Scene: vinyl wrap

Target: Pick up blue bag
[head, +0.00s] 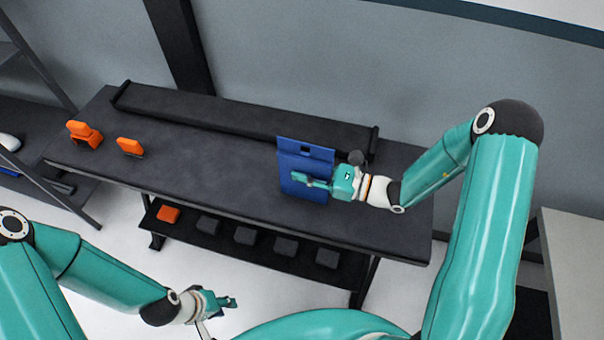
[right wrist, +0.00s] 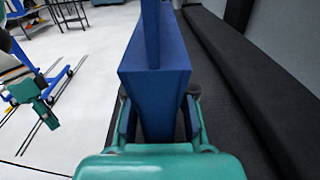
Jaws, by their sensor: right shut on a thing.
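The blue bag (head: 305,155) stands upright over the right part of the dark table (head: 225,160) in the head view. My right gripper (head: 312,181) is at its near face. In the right wrist view the blue bag (right wrist: 155,80) rises between the two fingers of my right gripper (right wrist: 160,125), which is shut on it. Whether the bag's bottom touches the table is hidden. My left gripper (head: 228,302) is low at the front left, away from the table and empty. Its fingers are too small to tell open from shut.
A long black roller bar (head: 240,122) lies along the table's back edge, close behind the bag. Two orange tools (head: 85,134) (head: 130,147) stand at the table's left. A lower shelf (head: 262,258) holds several dark blocks and an orange one. The table's middle is clear.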

